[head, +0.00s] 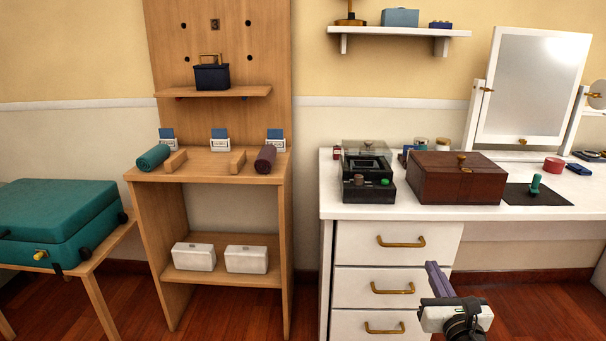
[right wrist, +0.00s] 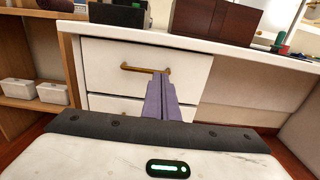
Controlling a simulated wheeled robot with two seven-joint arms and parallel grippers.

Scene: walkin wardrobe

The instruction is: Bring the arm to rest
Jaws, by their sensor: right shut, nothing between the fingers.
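My right gripper (head: 436,272) is at the lower right of the head view, in front of the white drawer unit. Its purple fingers (right wrist: 160,96) are closed together with nothing between them, and they also show in the right wrist view. In that view they overlap the drawer fronts just below the top drawer's brass handle (right wrist: 146,68). I cannot tell how far they are from the drawers. My left gripper is in neither view.
A white dressing table (head: 300,212) edge is beside the wooden shelf unit (head: 221,178). On the table stand a brown wooden box (head: 440,186), a black device (head: 366,190) and a mirror (head: 530,80). A teal case (head: 65,208) rests at left. Red-brown floor (head: 130,300) shows below.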

